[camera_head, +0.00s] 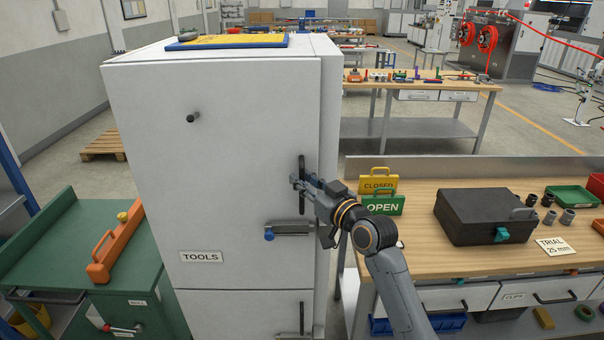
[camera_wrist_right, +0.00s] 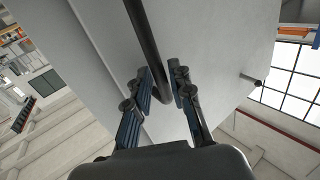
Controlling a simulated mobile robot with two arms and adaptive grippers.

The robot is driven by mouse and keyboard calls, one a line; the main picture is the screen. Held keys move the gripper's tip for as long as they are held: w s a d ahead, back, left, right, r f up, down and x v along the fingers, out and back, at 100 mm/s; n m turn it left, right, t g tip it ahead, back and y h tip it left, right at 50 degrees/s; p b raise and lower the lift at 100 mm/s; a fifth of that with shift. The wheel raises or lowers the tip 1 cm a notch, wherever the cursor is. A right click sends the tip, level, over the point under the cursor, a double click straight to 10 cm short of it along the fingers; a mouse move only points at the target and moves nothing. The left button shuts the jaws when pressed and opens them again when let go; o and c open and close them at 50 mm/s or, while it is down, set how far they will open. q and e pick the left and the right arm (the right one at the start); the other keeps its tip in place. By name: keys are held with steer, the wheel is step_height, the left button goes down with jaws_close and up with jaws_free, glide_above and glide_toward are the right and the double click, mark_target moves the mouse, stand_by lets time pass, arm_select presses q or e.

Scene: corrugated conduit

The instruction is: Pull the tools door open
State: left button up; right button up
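The tools door (camera_head: 225,180) is the large pale grey upper door of the cabinet, with a "TOOLS" label (camera_head: 201,256) low on it. It looks closed. A dark vertical bar handle (camera_head: 302,170) is near its right edge. My right gripper (camera_head: 298,184) is at the handle's lower part. In the right wrist view, its two fingers (camera_wrist_right: 160,82) stand on either side of the handle bar (camera_wrist_right: 143,28), with a narrow gap showing, so they look open around it. Firm contact cannot be seen. My left gripper is out of view.
A latch with a blue knob (camera_head: 269,234) sits below the handle. A peg (camera_head: 193,117) sticks out of the door. A workbench (camera_head: 480,265) at right holds "CLOSED" and "OPEN" signs (camera_head: 383,205) and a black case (camera_head: 484,215). A green cabinet (camera_head: 60,245) stands at left.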

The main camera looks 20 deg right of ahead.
steer(key=shift+w+a, duration=0.15)
steer(key=shift+w, duration=0.3)
jaws_close()
steer(key=shift+f, duration=0.1)
